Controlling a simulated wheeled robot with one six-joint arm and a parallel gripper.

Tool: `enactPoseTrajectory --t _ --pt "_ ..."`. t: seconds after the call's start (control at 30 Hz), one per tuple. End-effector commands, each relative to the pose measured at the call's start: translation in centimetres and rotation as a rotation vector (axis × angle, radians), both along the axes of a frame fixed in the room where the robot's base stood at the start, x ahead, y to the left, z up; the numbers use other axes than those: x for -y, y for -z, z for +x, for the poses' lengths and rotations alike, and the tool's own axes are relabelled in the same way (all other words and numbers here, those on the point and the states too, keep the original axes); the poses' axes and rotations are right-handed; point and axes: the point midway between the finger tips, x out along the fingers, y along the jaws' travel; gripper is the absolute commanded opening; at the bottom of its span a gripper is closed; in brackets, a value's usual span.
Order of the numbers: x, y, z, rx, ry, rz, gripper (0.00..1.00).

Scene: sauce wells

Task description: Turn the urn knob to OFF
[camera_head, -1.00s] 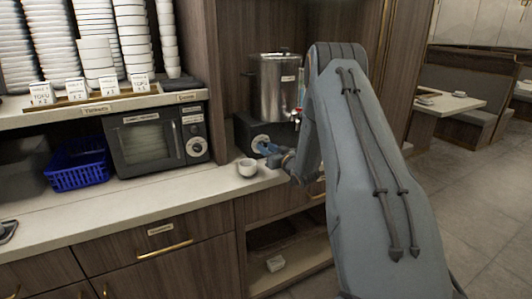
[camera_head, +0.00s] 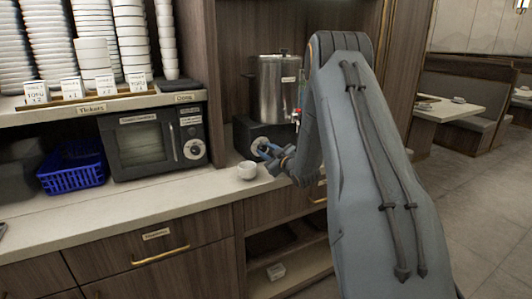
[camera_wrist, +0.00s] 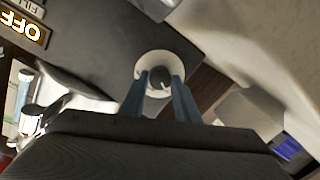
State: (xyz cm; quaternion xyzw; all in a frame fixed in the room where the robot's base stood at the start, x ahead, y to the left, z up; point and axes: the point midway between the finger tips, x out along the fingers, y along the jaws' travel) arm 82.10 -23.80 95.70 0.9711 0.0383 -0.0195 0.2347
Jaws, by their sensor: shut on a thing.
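The steel urn (camera_head: 272,88) stands on a dark base (camera_head: 243,138) at the back of the counter. Its knob, a dark grip on a white round dial, shows on the base front in the head view (camera_head: 260,143) and in the wrist view (camera_wrist: 158,78). My gripper (camera_head: 268,150) is at the dial; in the wrist view its two blue fingers (camera_wrist: 158,92) are shut on the knob, one on each side. An upside-down OFF label (camera_wrist: 20,27) shows at the upper left of the wrist view. The knob's exact setting cannot be read.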

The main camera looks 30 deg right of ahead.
Motion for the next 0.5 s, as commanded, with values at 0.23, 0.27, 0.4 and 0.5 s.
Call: enactPoseTrajectory --t 0.23,0.27,0.4,0.5 --pt "0.07 0.11 -0.06 -0.003 0.001 -0.002 0.06" --pt "0.07 0.11 -0.06 -0.003 0.001 -0.002 0.06" --pt "0.07 0.10 -0.05 -0.002 0.001 -0.002 0.42" --pt "0.04 0.08 -0.04 -0.002 0.001 -0.002 0.47"
